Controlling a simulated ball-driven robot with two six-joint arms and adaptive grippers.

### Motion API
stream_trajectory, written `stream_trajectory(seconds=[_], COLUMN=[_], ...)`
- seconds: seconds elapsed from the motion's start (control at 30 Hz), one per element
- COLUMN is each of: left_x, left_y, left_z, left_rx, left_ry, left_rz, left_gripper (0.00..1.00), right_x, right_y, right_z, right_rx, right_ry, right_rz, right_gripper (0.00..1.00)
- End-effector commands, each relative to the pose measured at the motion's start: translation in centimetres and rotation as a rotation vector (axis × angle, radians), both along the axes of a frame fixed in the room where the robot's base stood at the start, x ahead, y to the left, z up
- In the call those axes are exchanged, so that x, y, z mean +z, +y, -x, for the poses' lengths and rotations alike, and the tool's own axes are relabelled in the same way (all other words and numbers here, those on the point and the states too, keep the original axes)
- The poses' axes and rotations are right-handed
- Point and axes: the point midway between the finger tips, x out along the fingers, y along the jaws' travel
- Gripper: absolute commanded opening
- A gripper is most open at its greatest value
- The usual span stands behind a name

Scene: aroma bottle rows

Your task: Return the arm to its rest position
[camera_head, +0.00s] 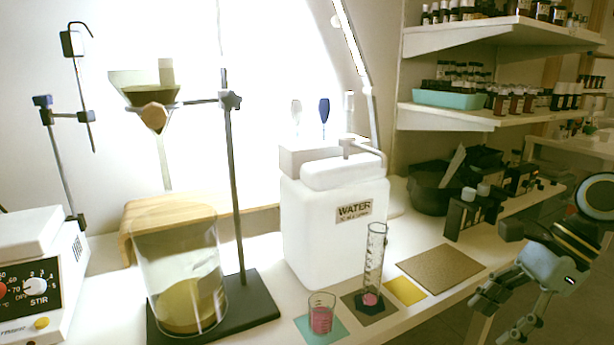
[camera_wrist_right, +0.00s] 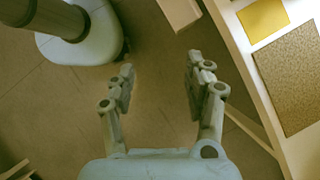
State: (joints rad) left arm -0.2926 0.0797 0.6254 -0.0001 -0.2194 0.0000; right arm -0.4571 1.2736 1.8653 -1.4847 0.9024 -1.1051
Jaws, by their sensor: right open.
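My right gripper (camera_head: 522,328) is at the lower right of the head view, off the front edge of the bench. In the right wrist view my right gripper (camera_wrist_right: 160,78) has its two fingers spread wide with only floor between them, so it is open and empty. My right arm comes in from the right edge of the head view. My left gripper and left arm are not in view.
The bench (camera_head: 262,248) holds a white water container (camera_head: 318,230), a graduated cylinder (camera_head: 375,258), a small beaker with pink liquid (camera_head: 321,318), a large glass beaker (camera_head: 180,275) and a stirrer (camera_head: 38,265). A brown mat (camera_head: 440,268) lies bare near my right gripper. Bottle shelves (camera_head: 460,118) are behind.

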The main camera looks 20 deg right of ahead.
Motion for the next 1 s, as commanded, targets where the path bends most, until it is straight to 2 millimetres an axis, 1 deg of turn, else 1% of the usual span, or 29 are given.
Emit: stream_trajectory(seconds=[0.17,0.27,0.37,0.47,0.53,0.57,0.6,0.67,0.7,0.77,0.8,0.83,0.87,0.9,0.97,1.0], left_x=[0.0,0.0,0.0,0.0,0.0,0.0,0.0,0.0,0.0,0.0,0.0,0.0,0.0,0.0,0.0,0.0], left_y=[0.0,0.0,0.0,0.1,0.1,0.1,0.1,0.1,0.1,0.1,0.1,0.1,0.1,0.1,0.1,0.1], left_z=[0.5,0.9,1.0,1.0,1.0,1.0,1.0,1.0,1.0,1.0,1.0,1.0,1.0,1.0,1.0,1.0], left_rx=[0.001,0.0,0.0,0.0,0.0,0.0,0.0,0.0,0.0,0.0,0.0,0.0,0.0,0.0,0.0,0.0], left_ry=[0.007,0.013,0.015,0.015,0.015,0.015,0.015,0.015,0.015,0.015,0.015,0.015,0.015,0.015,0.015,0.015], left_rz=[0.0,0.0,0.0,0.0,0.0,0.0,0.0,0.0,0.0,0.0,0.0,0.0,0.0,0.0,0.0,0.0], left_gripper=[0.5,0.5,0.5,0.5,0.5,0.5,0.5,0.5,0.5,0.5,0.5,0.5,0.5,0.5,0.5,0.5], right_x=[-2.4,-4.2,-6.8,-11.1,-15.8,-18.2,-21.4,-25.7,-28.4,-32.0,-34.2,-35.7,-37.0,-38.7,-40.6,-41.5], right_y=[0.6,0.8,0.9,0.4,0.0,0.0,0.1,0.7,1.4,2.8,3.9,4.9,5.9,7.2,8.8,9.8], right_z=[-0.6,-1.3,-2.1,-2.6,-2.0,-1.3,0.1,2.5,4.5,7.7,10.0,11.8,13.6,16.1,19.8,22.2], right_rx=[-0.188,-0.362,-0.617,-1.003,-1.36,-1.525,-1.74,-2.022,-2.196,-2.442,-2.6,-2.717,2.72,2.617,2.478,2.394], right_ry=[0.006,0.018,0.049,0.123,0.214,0.265,0.335,0.434,0.496,0.586,0.641,0.68,-0.686,-0.663,-0.618,-0.583], right_rz=[-0.15,-0.274,-0.444,-0.68,-0.874,-0.957,-1.055,-1.164,-1.216,-1.276,-1.3,-1.312,1.267,1.156,1.008,0.92], right_gripper=[0.52,0.52,0.52,0.52,0.52,0.52,0.52,0.52,0.52,0.52,0.52,0.52,0.52,0.52,0.52,0.52])
